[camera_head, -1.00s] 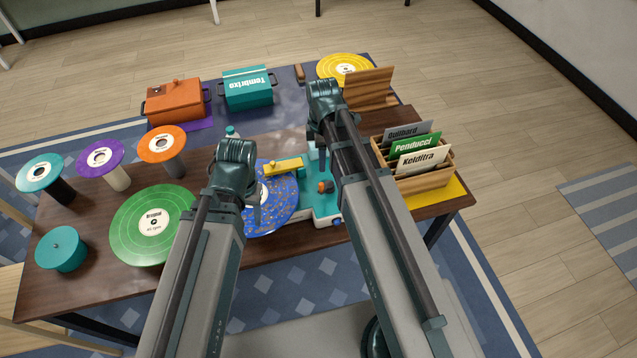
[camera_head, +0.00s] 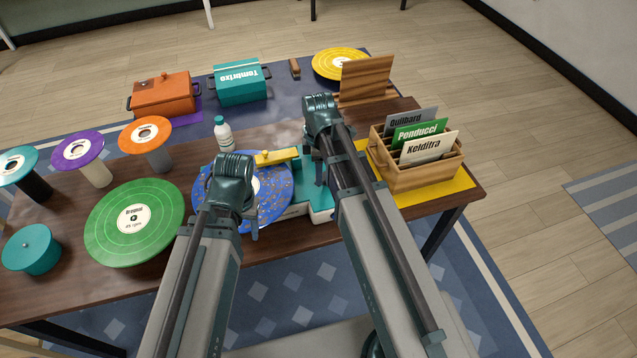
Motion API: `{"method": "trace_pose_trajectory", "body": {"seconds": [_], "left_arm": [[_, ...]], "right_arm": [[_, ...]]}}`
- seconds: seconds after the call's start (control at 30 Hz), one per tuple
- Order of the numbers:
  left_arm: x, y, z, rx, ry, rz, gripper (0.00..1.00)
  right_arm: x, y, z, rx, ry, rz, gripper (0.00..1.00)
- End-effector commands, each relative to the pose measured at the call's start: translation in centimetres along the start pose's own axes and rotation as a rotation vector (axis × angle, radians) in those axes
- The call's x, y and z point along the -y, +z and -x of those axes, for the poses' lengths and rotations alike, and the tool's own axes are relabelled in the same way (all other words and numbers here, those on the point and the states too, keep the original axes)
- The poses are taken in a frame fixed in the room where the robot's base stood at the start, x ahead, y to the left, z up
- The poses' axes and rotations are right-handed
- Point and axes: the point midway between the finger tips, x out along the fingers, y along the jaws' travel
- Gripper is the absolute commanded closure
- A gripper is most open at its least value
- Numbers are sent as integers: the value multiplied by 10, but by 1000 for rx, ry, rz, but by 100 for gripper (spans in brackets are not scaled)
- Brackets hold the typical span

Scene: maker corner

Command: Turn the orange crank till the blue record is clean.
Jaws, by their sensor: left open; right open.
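The blue record (camera_head: 279,203) lies on the white and teal machine (camera_head: 314,200) at the table's front. Brown and light specks cover its surface. A yellow bar (camera_head: 277,157) reaches over its back part. My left gripper (camera_head: 254,223) is open above the record's front part; my arm hides some of the record. My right gripper (camera_head: 319,172) is open over the teal part of the machine, mostly hidden by its own arm. The orange crank does not show now; my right arm and gripper cover that place. I cannot tell whether the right gripper touches it.
A white bottle (camera_head: 223,134) stands behind the record. A green record (camera_head: 133,222) and a teal round box (camera_head: 31,250) are at left. A wooden sleeve rack (camera_head: 424,180) stands at right on a yellow mat (camera_head: 448,190). Orange (camera_head: 163,96) and teal (camera_head: 240,85) boxes stand behind.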

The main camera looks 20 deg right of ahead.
Motion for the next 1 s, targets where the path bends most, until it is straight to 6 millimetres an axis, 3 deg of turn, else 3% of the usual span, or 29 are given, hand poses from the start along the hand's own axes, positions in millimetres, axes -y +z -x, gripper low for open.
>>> {"method": "trace_pose_trajectory", "body": {"seconds": [0.03, 0.13, 0.5, 0.8, 1.0], "left_arm": [[-1, -1, -13, 0, 0, 0, 46], [-2, -1, -20, 0, 0, 0, 46], [-2, -1, -22, 0, 0, 0, 46], [-2, -1, -22, 0, 0, 0, 46], [-2, -1, -22, 0, 0, 0, 46]], "right_arm": [[0, 0, -13, 0, 0, 0, 46], [0, 0, -20, 0, 0, 0, 46], [0, 0, -22, 0, 0, 0, 46], [0, 0, -22, 0, 0, 0, 100], [0, 0, -22, 0, 0, 0, 100]]}}
